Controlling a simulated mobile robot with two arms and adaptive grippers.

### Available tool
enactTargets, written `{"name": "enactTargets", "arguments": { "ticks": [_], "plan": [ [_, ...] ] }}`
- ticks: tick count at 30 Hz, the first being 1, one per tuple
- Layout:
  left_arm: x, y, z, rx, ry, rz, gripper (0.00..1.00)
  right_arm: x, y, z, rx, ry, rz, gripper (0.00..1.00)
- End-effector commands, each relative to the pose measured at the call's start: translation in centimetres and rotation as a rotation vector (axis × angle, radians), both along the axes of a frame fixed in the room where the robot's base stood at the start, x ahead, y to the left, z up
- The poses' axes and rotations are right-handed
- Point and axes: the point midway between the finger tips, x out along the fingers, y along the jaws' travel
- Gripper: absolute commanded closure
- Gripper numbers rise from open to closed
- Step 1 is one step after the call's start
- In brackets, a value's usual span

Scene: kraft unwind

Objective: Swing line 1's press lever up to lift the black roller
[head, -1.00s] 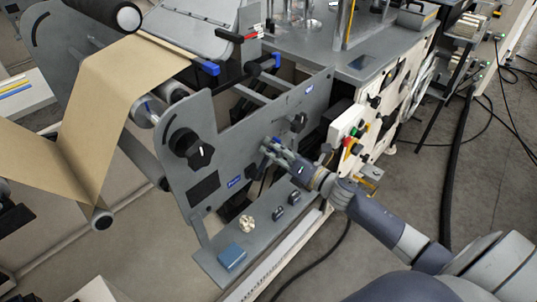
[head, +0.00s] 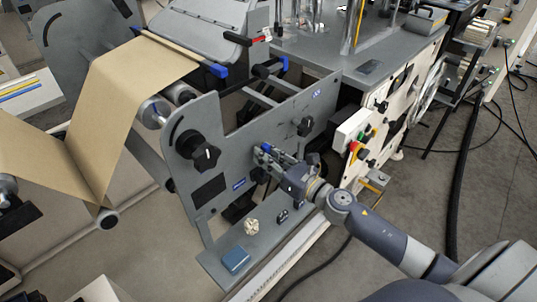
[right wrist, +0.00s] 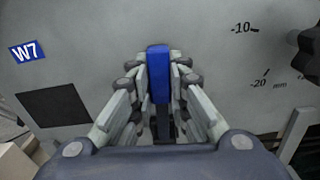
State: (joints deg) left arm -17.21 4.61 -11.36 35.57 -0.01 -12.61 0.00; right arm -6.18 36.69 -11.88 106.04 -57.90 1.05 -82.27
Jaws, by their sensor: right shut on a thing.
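My right gripper (head: 268,157) is at the grey side plate (head: 225,135) of the near machine. In the right wrist view the gripper (right wrist: 160,85) is shut on the press lever (right wrist: 158,72), a blue grip on a dark stem. The grip points up between the fingers, and the fingers hide part of the stem. I cannot read a line number on the lever. The end of a black roller (head: 122,8) shows at the top edge of the head view, above the brown paper web (head: 105,90). Most of the roller is cut off. My left gripper is not in view.
A black knob (head: 198,152) stands out left of the gripper. A W7 label (right wrist: 26,51) and a millimetre scale (right wrist: 255,60) are on the plate. A button box (head: 352,133) stands to the right. A blue box (head: 236,259) lies on the lower ledge.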

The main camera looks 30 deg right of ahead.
Motion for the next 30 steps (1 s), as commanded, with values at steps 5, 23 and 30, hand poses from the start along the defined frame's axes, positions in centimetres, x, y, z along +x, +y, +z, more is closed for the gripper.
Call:
{"name": "enactTargets", "arguments": {
  "ticks": [5, 23, 30],
  "plan": [
    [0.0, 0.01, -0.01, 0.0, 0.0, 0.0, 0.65, -0.1, 0.17, -0.14, -0.017, -0.003, 0.002, 1.0],
    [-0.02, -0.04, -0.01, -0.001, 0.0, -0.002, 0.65, -0.07, 0.14, -0.1, -0.015, -0.003, 0.001, 0.63],
    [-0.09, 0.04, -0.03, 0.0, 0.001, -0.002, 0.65, -0.53, -0.06, -0.11, -0.012, -0.002, 0.0, 0.63]
  ]
}}
